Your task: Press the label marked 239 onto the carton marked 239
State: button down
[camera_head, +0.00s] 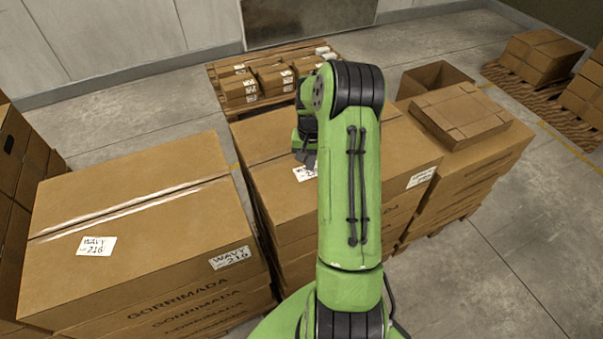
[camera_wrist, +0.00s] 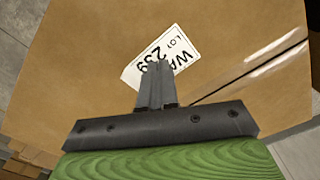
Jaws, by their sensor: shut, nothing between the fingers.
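A white label (camera_wrist: 172,45) lies on the top face of a brown carton (camera_wrist: 80,60) in the wrist view. It reads "WA…", "LOT" and 239, partly covered by my fingers. It looks flat, beside the shiny tape seam. My gripper (camera_wrist: 156,66) is shut and empty, with its fingertips over the label; I cannot tell whether they touch it. In the head view my gripper (camera_head: 307,160) is over the middle carton (camera_head: 272,190), where part of the label (camera_head: 303,174) shows. My arm hides much of that carton. Another label (camera_head: 421,177) is on its front side, too small to read.
A large carton (camera_head: 140,210) marked WAVY 216 stands at left. A pallet of small cartons (camera_head: 268,80) is behind. Floor is clear at lower right.

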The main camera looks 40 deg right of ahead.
jog(key=shift+f, duration=0.4)
dwell(0.5)
notch_tip(320, 180, up, 7)
jog(key=p, duration=0.4)
jog(key=shift+p, duration=0.35)
